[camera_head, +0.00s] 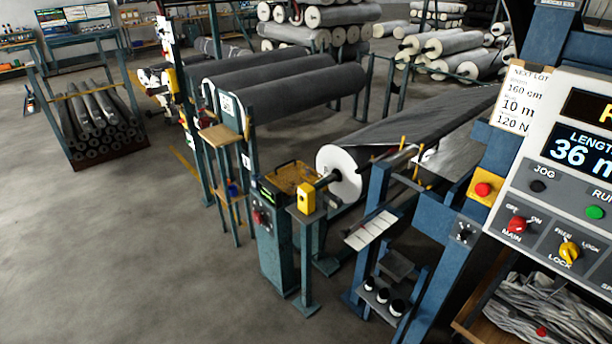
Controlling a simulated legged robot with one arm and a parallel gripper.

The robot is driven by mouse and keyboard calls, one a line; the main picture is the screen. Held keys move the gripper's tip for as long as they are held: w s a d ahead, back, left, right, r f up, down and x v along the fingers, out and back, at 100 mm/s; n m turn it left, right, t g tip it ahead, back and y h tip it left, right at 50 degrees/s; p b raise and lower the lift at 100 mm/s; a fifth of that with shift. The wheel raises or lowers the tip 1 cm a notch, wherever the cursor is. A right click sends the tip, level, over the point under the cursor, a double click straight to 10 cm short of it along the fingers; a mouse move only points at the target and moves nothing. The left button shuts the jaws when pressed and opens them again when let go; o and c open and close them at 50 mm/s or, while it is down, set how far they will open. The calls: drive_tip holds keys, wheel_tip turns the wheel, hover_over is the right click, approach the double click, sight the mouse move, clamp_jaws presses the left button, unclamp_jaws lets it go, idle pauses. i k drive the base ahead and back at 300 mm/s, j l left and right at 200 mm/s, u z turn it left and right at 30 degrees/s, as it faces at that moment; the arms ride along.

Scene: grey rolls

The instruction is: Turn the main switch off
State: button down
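The main switch (516,225) is a small red rotary knob on the grey lower strip of the control panel (548,185) at the right edge of the view. The label MAIN is below it, OFF is at its upper left and ON at its right. The knob is too small to tell for certain which mark it points to. My gripper is not in view, and nothing covers the switch.
Beside the switch are a yellow lock knob (569,252), a green button (594,212), a black JOG button (538,186) and a red emergency button (483,189). Blue machine posts and a bin of grey scraps (545,312) stand near the panel. Open floor (130,250) lies left.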

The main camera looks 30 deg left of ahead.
sight(518, 224)
drive_tip(key=k+j+u, duration=0.2)
drive_tip(key=j, duration=0.15)
drive_tip(key=k+j+u, duration=0.15)
drive_tip(key=j, duration=0.2)
drive_tip(key=k+j+u, duration=0.2)
drive_tip(key=j, duration=0.15)
drive_tip(key=j+u, duration=0.15)
drive_tip(key=j, duration=0.25)
drive_tip(key=j+u, duration=0.2)
drive_tip(key=j, duration=0.2)
drive_tip(key=z, duration=1.75)
drive_tip(key=k+l, duration=0.05)
